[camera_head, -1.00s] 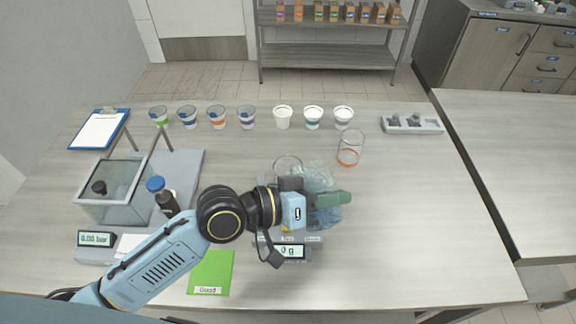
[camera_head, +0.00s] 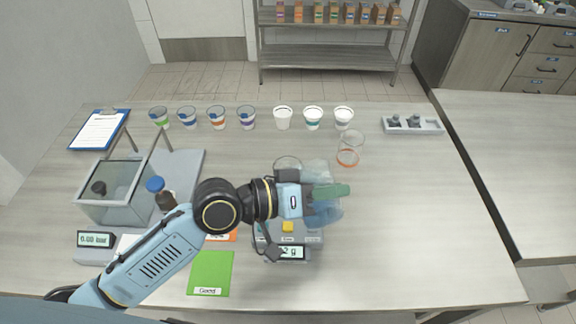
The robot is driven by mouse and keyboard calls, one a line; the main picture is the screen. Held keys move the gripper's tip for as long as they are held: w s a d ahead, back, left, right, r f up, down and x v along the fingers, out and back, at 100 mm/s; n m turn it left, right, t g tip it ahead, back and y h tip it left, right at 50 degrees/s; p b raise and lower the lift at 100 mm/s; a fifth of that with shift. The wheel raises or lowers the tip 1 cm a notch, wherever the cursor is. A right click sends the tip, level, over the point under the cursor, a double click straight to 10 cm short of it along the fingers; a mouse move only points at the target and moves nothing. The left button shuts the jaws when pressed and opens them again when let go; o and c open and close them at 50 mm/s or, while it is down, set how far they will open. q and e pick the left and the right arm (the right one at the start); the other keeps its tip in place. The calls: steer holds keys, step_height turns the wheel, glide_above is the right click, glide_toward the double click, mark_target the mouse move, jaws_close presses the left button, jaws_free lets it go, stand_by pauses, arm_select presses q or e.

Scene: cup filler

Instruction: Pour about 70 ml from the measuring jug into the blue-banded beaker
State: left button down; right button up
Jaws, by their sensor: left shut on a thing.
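My left gripper (camera_head: 318,192) is shut on the measuring jug (camera_head: 320,172), a clear vessel with bluish contents (camera_head: 326,212) low on its right side. A green bar (camera_head: 333,190) crosses the jug at the fingers. The jug looks tilted, but its exact angle is unclear. A clear round rim (camera_head: 288,161) shows just behind my gripper; it may be the beaker's, with the body and any blue band hidden. A scale (camera_head: 315,238) stands below my gripper; its display (camera_head: 291,253) ends in "2 g", with the left part covered. My right gripper is out of view.
An orange-banded beaker (camera_head: 349,152) stands behind the jug to the right. Several cups (camera_head: 282,118) line the back. The right of the table is clear.

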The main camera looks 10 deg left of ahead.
mark_target(335, 209)
arm_select(q)
steer(key=shift+w+a+r+n, duration=0.25)
steer(key=shift+r+n, duration=0.05)
steer(key=shift+r, duration=0.15)
steer(key=shift+w+a+r+n, duration=0.2)
steer(key=shift+w+r+n, duration=0.1)
steer(key=shift+r, duration=0.1)
stand_by(1.2)
steer(key=shift+s, duration=0.1)
steer(key=s+f+m, duration=0.1)
steer(key=d+f+m, duration=0.1)
steer(key=f, duration=0.1)
steer(key=s+d+f+m, duration=0.1)
steer(key=f, duration=0.1)
steer(key=shift+s+t+y+p, duration=0.3)
steer(key=shift+y, duration=0.1)
steer(key=shift+s+d+f+m+y+p, duration=0.2)
steer(key=shift+s+d+f+m, duration=0.25)
steer(key=shift+f, duration=0.2)
steer(key=shift+s+d+f+m+y+p, duration=0.1)
steer(key=shift+s+d+f+m+y, duration=0.1)
steer(key=shift+s+d+f+m, duration=0.3)
steer(key=shift+w+a+f, duration=0.1)
steer(key=shift+w+a, duration=0.05)
steer(key=shift+w, duration=0.05)
stand_by(0.3)
